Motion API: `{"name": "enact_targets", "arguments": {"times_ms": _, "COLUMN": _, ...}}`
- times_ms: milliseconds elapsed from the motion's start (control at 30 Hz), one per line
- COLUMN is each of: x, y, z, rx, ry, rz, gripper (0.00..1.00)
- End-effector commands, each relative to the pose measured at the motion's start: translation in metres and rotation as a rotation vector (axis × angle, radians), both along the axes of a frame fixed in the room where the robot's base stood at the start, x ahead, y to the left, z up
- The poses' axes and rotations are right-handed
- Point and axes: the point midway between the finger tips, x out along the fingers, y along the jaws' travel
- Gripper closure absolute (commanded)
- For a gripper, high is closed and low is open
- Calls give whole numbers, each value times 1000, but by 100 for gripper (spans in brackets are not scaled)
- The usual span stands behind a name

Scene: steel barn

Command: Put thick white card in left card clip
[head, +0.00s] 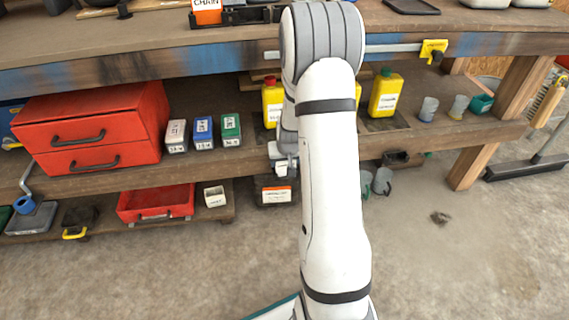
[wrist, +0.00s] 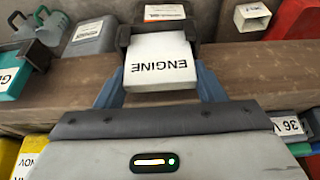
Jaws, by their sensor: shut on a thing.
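My gripper (wrist: 160,82) is shut on a thick white card (wrist: 160,60) lettered "ENGINE". Its blue-grey fingers sit on either side of the card in the wrist view, where the lettering is upside down. In the head view the card (head: 284,167) is a small pale patch by the lower shelf edge, mostly hidden by my arm. A dark frame-like piece (wrist: 124,38) shows beside the card's far end. I cannot tell whether it is the left card clip or part of the box behind, nor whether the card touches it.
A black box with an orange-edged label (head: 276,191) stands on the bottom shelf below the card. A small white-labelled box (head: 215,196) and red tray (head: 155,204) are to its left. Red drawers (head: 95,125) and yellow bottles (head: 386,94) stand on the shelf above.

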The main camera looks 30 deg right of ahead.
Motion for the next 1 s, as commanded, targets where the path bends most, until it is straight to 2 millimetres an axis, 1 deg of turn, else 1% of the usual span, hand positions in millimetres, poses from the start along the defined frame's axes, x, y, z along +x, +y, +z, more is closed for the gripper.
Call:
{"name": "enact_targets", "arguments": {"times_ms": 133, "x": 0, "y": 0, "z": 2, "rx": -1, "ry": -1, "rz": 1, "gripper": 59}}
{"name": "enact_targets", "arguments": {"times_ms": 267, "x": 0, "y": 0, "z": -3, "rx": -1, "ry": -1, "rz": 1, "gripper": 59}}
{"name": "enact_targets", "arguments": {"times_ms": 300, "x": 0, "y": 0, "z": -2, "rx": -1, "ry": -1, "rz": 1, "gripper": 35}}
{"name": "enact_targets", "arguments": {"times_ms": 533, "x": 0, "y": 1, "z": -1, "rx": -1, "ry": -1, "rz": 1, "gripper": 17}}
{"name": "enact_targets", "arguments": {"times_ms": 567, "x": 0, "y": 1, "z": -1, "rx": -1, "ry": -1, "rz": 1, "gripper": 15}}
{"name": "enact_targets", "arguments": {"times_ms": 833, "x": 0, "y": 1, "z": 1, "rx": -1, "ry": -1, "rz": 2, "gripper": 15}}
{"name": "enact_targets", "arguments": {"times_ms": 933, "x": -1, "y": 1, "z": 11, "rx": 0, "ry": -2, "rz": 2, "gripper": 15}}
{"name": "enact_targets", "arguments": {"times_ms": 1000, "x": -5, "y": 2, "z": 23, "rx": -2, "ry": -4, "rz": 2, "gripper": 15}}
